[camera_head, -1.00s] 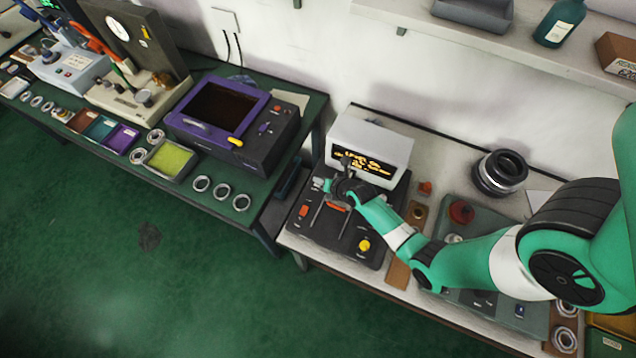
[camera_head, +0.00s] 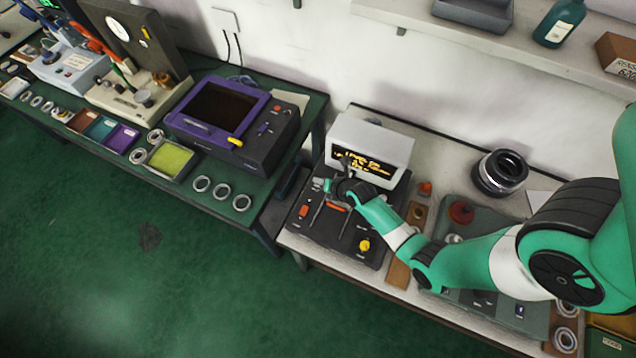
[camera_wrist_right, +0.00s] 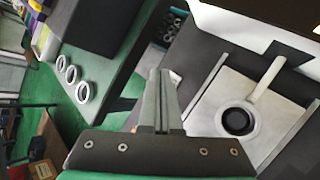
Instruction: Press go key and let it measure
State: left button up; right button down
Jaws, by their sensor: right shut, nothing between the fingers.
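The measuring instrument has a white housing (camera_head: 398,150) with amber lines on a dark display (camera_head: 366,167), too small to read. Its black base (camera_head: 340,252) carries an orange-red key (camera_head: 303,212) and a yellow knob (camera_head: 364,245). My right gripper (camera_head: 325,185) is shut and empty at the base's back left, just in front of the housing. The right wrist view shows its closed fingers (camera_wrist_right: 163,78) beside a pale plate (camera_wrist_right: 205,118) bearing a ring with a dark centre (camera_wrist_right: 238,122). I cannot make out a go key or tell whether the fingertips touch one. My left gripper is not in view.
A purple-framed machine (camera_head: 240,125) stands on the green bench to the left, with several loose rings (camera_head: 222,191) before it. A dark stacked ring (camera_head: 500,172) and a grey-green panel (camera_head: 520,310) lie right of the instrument. A shelf (camera_head: 480,45) overhangs the back.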

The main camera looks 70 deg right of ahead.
dwell(0.3)
jog(key=shift+f+b, duration=0.4)
jog(key=shift+b, duration=0.05)
jog(key=shift+f+b, duration=0.35)
dwell(0.4)
jog(key=shift+r+p, duration=0.7)
jog(key=shift+r, duration=0.05)
notch_tip(320, 180, up, 5)
jog(key=p, duration=0.4)
jog(key=shift+r+p, duration=0.1)
jog(key=shift+p, duration=0.25)
dwell(0.5)
